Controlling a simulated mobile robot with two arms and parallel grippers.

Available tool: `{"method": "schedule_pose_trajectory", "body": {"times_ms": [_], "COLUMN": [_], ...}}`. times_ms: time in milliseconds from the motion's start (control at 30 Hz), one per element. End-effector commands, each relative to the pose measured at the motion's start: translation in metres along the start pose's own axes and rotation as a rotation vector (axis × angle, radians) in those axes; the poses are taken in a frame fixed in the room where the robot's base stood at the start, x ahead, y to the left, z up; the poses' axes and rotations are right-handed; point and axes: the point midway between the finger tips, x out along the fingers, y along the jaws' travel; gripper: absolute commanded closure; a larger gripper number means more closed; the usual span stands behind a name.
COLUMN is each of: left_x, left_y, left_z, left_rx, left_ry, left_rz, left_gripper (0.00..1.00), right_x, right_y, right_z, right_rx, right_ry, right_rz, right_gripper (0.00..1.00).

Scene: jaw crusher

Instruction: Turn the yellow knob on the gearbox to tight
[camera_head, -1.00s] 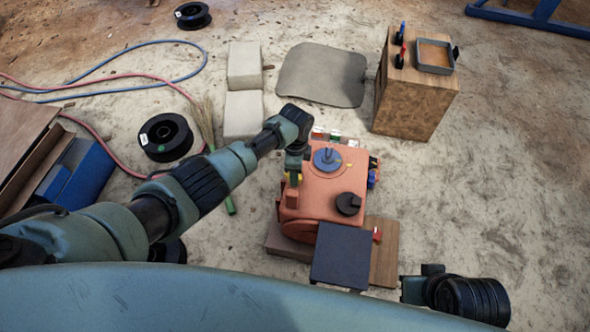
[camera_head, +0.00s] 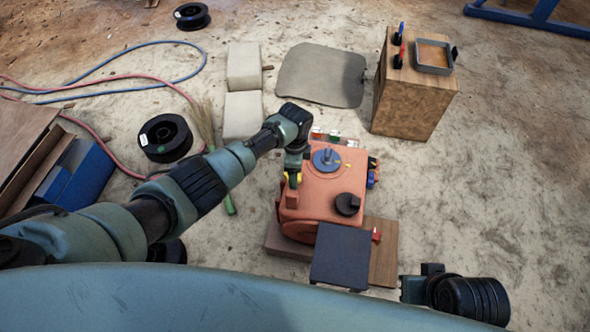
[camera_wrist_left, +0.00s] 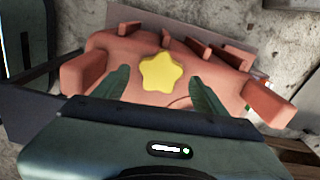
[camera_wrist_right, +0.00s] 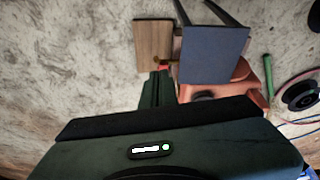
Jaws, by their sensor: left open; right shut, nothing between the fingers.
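The gearbox (camera_head: 322,193) is an orange-red housing below the middle of the head view. Its yellow knob (camera_wrist_left: 163,73) is star-shaped and shows clearly in the left wrist view. My left gripper (camera_wrist_left: 155,90) is open. Its two green fingers point toward the knob, one on each side, with gaps between fingers and knob in the picture. I cannot tell whether the fingertips reach the knob's depth. In the head view my left gripper (camera_head: 293,178) is at the gearbox's left side. My right gripper (camera_wrist_right: 158,80) is shut and empty, with a wooden board (camera_wrist_right: 154,45) beyond it.
A dark square plate (camera_head: 342,255) stands at the gearbox's near side. A wooden cabinet (camera_head: 410,105) with a grey tray (camera_head: 434,57) is at the back right. Black spools, hoses and pale blocks (camera_head: 243,115) lie to the left.

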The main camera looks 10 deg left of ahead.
Motion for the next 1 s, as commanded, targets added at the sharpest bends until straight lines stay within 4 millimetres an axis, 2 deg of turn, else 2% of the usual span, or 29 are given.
{"method": "schedule_pose_trajectory", "body": {"times_ms": [33,100,200,500,700,1000], "left_x": [-0.013,-0.025,-0.035,-0.064,-0.069,-0.069], "left_y": [-0.001,0.0,-0.001,-0.001,0.0,0.0], "left_z": [0.0,0.0,-0.001,-0.001,-0.001,-0.001], "left_rx": [0.0,0.0,0.0,0.001,0.0,0.0], "left_ry": [0.001,0.002,0.002,0.002,0.001,0.001], "left_rz": [-0.002,-0.002,-0.002,-0.002,-0.001,-0.001], "left_gripper": [0.28,0.28,0.28,0.28,0.28,0.28], "right_x": [-0.008,-0.016,0.014,0.062,0.072,0.072], "right_y": [0.0,0.001,-0.001,-0.003,-0.004,-0.004], "right_z": [-0.003,-0.005,-0.005,0.003,0.005,0.006], "right_rx": [0.0,0.0,0.001,-0.003,-0.004,-0.004], "right_ry": [0.0,0.004,-0.013,-0.036,-0.04,-0.04], "right_rz": [0.0,0.0,-0.003,-0.007,-0.008,-0.007], "right_gripper": [1.0,1.0,1.0,1.0,1.0,1.0]}}
